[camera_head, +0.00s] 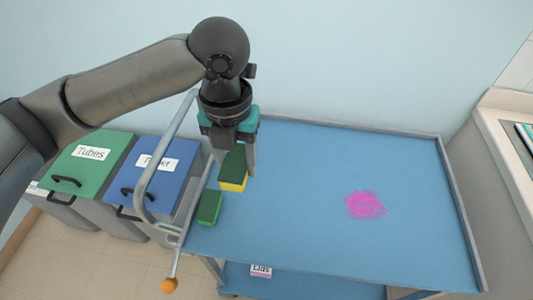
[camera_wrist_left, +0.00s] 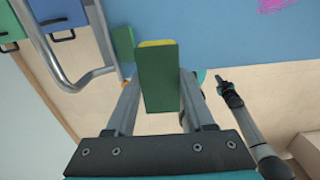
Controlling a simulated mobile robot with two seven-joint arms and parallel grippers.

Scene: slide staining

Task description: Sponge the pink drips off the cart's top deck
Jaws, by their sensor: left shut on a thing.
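The pink drips (camera_head: 366,205) form one scribbled patch on the right half of the cart's blue top deck (camera_head: 310,180). The patch's edge also shows at the top of the left wrist view (camera_wrist_left: 273,4). My left gripper (camera_head: 236,165) is shut on a green and yellow sponge (camera_head: 233,170), at the deck's left side and well left of the pink. The sponge fills the space between the fingers in the left wrist view (camera_wrist_left: 158,78). What looks like my right arm's end (camera_wrist_left: 230,92) shows there too, too small to read its jaws.
A second green block (camera_head: 208,207) lies at the deck's left front corner. A grey push handle (camera_head: 148,180) rises at the cart's left end, beside green (camera_head: 92,155) and blue (camera_head: 160,170) lidded bins. A counter (camera_head: 505,130) stands at right. The deck's middle is clear.

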